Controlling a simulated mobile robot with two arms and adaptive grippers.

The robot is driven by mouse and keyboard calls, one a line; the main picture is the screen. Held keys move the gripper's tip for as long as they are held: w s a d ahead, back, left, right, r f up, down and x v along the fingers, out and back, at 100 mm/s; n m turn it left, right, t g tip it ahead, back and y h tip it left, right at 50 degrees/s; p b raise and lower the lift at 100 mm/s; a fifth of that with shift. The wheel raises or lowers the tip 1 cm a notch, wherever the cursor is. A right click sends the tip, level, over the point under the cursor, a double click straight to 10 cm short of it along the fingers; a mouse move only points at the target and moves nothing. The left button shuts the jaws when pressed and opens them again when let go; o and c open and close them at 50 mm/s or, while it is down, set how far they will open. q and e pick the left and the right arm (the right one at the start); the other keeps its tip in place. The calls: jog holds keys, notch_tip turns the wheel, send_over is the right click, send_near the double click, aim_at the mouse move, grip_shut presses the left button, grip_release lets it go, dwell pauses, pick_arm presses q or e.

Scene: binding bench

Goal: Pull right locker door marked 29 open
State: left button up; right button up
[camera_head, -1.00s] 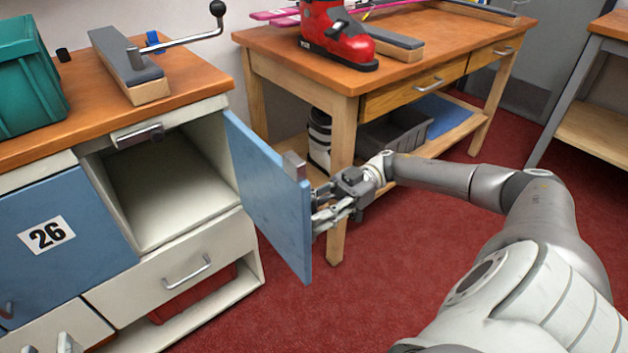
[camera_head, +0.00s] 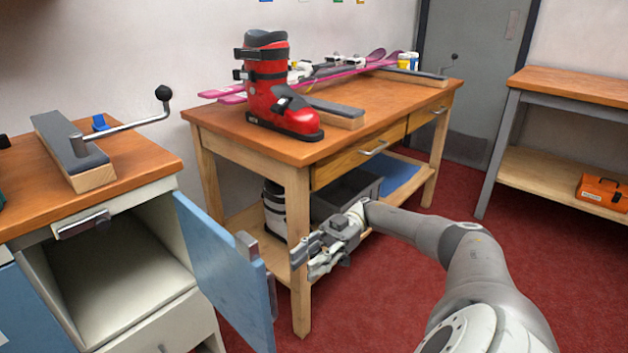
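The blue right locker door (camera_head: 222,270) stands swung wide open on the right side of its compartment (camera_head: 115,285). I see its inner face, so any number on its front is hidden. A grey metal piece, perhaps the handle (camera_head: 272,296), shows at the door's free edge. My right gripper (camera_head: 303,266) is to the right of the door, pointing left. Its fingers are apart with nothing between them, and a gap shows between them and the door. My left gripper is not in view.
A wooden workbench (camera_head: 353,158) stands behind my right gripper, its front leg (camera_head: 300,265) close to the fingers. A red ski boot (camera_head: 270,95) and pink skis (camera_head: 225,95) are on it. A second bench (camera_head: 565,90) is at the right. Red floor (camera_head: 400,300) is free between.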

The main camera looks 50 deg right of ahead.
jog(key=shift+d, duration=0.9)
